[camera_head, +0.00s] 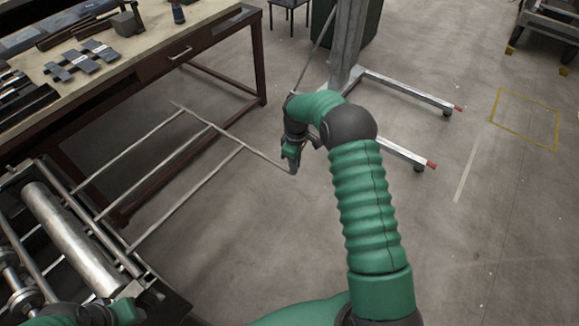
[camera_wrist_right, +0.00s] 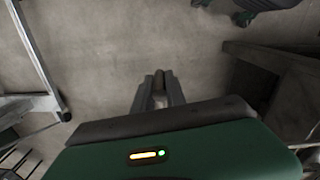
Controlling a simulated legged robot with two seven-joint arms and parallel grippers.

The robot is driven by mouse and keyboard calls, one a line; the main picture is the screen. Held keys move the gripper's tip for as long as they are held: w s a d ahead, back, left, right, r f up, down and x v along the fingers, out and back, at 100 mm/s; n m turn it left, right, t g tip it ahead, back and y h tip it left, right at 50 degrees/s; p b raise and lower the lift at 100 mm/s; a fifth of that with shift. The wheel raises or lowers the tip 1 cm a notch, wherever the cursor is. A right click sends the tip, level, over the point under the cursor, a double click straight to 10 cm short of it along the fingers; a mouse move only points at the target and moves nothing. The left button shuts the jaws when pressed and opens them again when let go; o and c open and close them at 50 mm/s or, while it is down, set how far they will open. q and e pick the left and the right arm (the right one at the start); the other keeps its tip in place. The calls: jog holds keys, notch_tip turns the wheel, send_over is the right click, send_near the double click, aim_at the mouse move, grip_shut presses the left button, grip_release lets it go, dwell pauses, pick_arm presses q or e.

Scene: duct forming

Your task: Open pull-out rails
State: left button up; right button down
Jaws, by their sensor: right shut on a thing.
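The pull-out rails (camera_head: 190,148) are long thin metal rods reaching out from the roller machine (camera_head: 70,235) at lower left, joined at their outer ends by a crossbar (camera_head: 230,135). They stand well out over the floor. My right gripper (camera_head: 293,168) is at the near right end of the crossbar, shut on it. In the right wrist view, the fingers (camera_wrist_right: 158,86) are close together; the held part is hardly visible between them. Green and dark parts of my left arm show at the bottom left by the machine; its fingers cannot be made out.
A workbench (camera_head: 150,62) with a drawer and metal pieces stands behind the rails at upper left. A lift stand (camera_head: 347,45) with legs (camera_head: 405,90) spreads over the floor beyond my right gripper. The floor to the right is clear.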

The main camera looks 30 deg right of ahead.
jog(key=shift+w+d+r, duration=0.15)
jog(key=shift+r, duration=0.05)
jog(key=c, duration=1.6)
grip_release()
jog(key=shift+d, duration=0.1)
jog(key=shift+o, duration=1.2)
jog(key=shift+d+f, duration=0.1)
pick_arm(q)
jog(key=shift+d, duration=0.35)
pick_arm(e)
jog(key=shift+f, duration=0.1)
